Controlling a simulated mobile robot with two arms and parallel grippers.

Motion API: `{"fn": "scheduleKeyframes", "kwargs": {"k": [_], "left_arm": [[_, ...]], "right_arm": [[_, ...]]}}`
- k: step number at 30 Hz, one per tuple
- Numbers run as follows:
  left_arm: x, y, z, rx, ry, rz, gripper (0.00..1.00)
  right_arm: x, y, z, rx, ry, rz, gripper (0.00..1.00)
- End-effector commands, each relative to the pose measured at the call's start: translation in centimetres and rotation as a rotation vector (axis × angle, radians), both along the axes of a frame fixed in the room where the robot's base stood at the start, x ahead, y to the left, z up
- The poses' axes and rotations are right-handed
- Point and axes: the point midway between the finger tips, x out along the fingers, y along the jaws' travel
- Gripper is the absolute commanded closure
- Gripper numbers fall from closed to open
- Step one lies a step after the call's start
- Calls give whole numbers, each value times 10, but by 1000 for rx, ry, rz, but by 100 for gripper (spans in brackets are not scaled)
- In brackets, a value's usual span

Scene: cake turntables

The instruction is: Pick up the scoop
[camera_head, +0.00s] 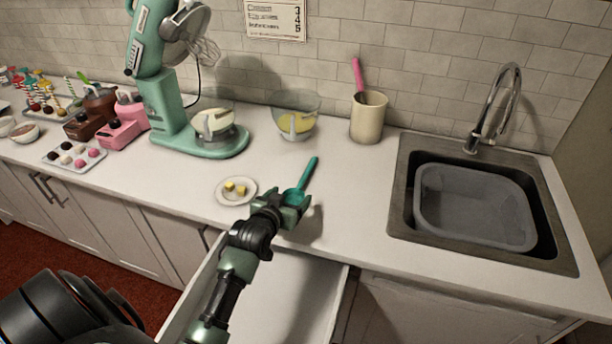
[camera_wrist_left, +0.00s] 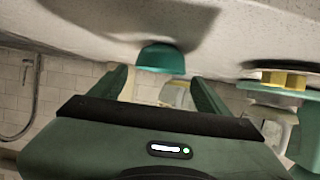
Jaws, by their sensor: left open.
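The teal scoop (camera_head: 309,172) lies on the white counter, its handle pointing toward the back wall. My left gripper (camera_head: 292,199) is at its near end and hides part of it. In the left wrist view the rounded teal end of the scoop (camera_wrist_left: 162,58) shows just beyond the gap between the two fingers of my left gripper (camera_wrist_left: 160,82). The fingers stand apart, one to each side of it. I cannot tell whether either finger touches it. My right gripper is not in view.
A plate with yellow cubes (camera_head: 222,191) sits just left of the gripper. Behind are a glass bowl (camera_head: 297,122), a green mixer (camera_head: 168,115) and a utensil crock (camera_head: 367,122). The sink (camera_head: 405,190) is to the right. An open drawer (camera_head: 335,290) is below the counter edge.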

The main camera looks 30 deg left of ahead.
Motion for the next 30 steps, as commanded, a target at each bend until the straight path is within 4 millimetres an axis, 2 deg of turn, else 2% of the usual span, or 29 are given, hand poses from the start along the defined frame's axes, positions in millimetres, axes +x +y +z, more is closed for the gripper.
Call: {"fn": "scheduleKeyframes", "kwargs": {"k": [3,13,22,30], "left_arm": [[2,0,-1,0,0,0,23],[29,6,-11,0,1,0,23],[65,13,-26,0,0,0,23],[71,15,-30,1,0,0,23]], "right_arm": [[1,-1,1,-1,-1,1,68],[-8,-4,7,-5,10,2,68],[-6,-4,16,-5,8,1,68],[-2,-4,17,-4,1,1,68]]}}
